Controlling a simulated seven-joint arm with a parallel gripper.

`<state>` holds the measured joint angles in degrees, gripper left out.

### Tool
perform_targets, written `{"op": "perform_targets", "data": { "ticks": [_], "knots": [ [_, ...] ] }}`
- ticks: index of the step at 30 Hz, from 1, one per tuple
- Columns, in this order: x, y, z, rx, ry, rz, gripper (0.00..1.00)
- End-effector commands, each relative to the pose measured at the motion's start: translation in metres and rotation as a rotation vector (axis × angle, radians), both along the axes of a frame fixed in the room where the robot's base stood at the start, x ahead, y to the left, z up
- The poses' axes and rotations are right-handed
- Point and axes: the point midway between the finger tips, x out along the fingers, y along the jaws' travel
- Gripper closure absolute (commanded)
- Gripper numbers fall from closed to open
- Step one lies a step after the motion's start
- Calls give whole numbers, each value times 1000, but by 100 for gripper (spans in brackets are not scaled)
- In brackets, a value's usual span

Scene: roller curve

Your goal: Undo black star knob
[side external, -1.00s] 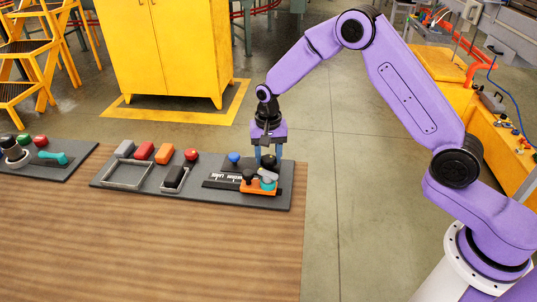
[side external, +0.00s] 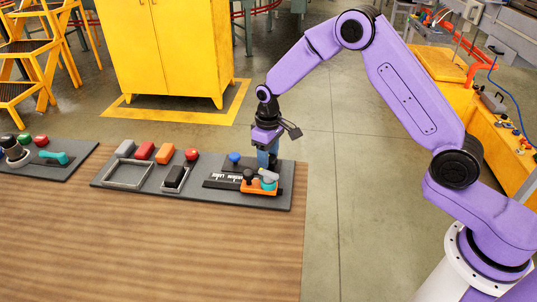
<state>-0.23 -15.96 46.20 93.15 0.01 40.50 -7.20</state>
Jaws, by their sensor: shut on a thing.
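My gripper (side external: 267,158) points straight down at the right end of the grey board (side external: 222,198). Its blue fingers are seen nearly edge-on and are shut on the black star knob, which they almost wholly hide. The knob sits at the back of an orange fixture (side external: 258,188) on the board. A smaller black knob (side external: 248,174), a grey piece (side external: 268,177) and a teal piece (side external: 269,186) are on the fixture, just in front of the fingers.
A blue button (side external: 234,157) stands close left of the gripper. A black labelled strip (side external: 222,181) lies left of the fixture. The wooden table (side external: 150,240) is clear in front.

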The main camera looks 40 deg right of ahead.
Motion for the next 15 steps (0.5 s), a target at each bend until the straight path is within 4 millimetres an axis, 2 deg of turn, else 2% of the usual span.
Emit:
{"op": "perform_targets", "data": {
  "ticks": [15],
  "knots": [
    [-4, -1, -4, -2, 12, 409, 81]
  ]
}}
